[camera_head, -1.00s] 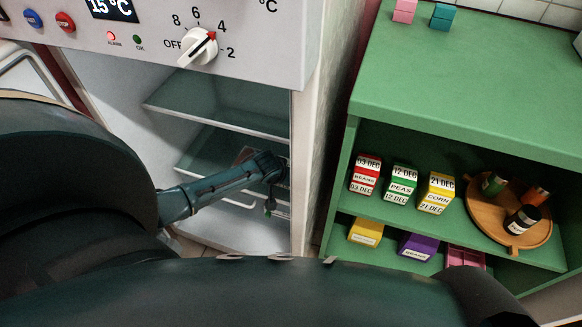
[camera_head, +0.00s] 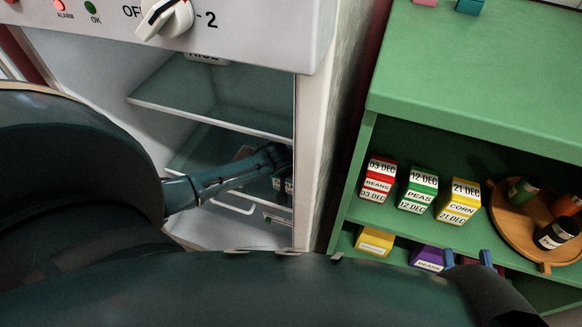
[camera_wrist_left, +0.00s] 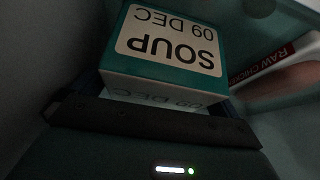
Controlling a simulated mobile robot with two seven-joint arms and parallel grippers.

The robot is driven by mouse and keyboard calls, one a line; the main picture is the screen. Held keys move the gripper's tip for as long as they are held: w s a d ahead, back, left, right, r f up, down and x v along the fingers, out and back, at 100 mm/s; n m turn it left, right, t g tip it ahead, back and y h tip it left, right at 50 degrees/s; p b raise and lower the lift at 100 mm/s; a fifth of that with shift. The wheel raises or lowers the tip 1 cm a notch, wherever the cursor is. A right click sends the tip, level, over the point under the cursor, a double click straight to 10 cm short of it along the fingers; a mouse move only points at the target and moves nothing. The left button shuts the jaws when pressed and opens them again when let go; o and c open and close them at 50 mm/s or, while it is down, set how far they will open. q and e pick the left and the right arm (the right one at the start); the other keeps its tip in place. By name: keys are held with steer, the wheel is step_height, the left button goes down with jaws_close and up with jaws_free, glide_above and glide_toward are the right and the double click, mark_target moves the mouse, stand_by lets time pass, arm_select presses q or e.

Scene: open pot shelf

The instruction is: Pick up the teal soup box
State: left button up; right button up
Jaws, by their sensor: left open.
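The teal soup box (camera_wrist_left: 172,45), with a white label reading SOUP 09 DEC, appears upside down in the left wrist view, close in front of my left gripper (camera_wrist_left: 165,92). The gripper is open, and the box is right at its jaws; I cannot tell whether they touch it. In the head view my left arm reaches into the open fridge, where the gripper is dark at a lower shelf and I cannot make out the soup box. My right gripper (camera_head: 467,258) shows two blue fingers, apart and empty, by the green shelf's lower level.
A glass fridge shelf (camera_head: 210,105) lies above my left arm. A raw chicken pack (camera_wrist_left: 265,62) is beside the box. The green shelf unit (camera_head: 470,85) at right holds red (camera_head: 378,180), green (camera_head: 418,190) and yellow (camera_head: 459,201) boxes and a wooden tray (camera_head: 502,222).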

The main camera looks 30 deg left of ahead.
arm_select(q)
steer(key=shift+c, duration=0.2)
steer(key=c, duration=0.9)
steer(key=shift+r, duration=0.1)
steer(key=shift+r, duration=0.1)
steer(key=shift+c, duration=0.3)
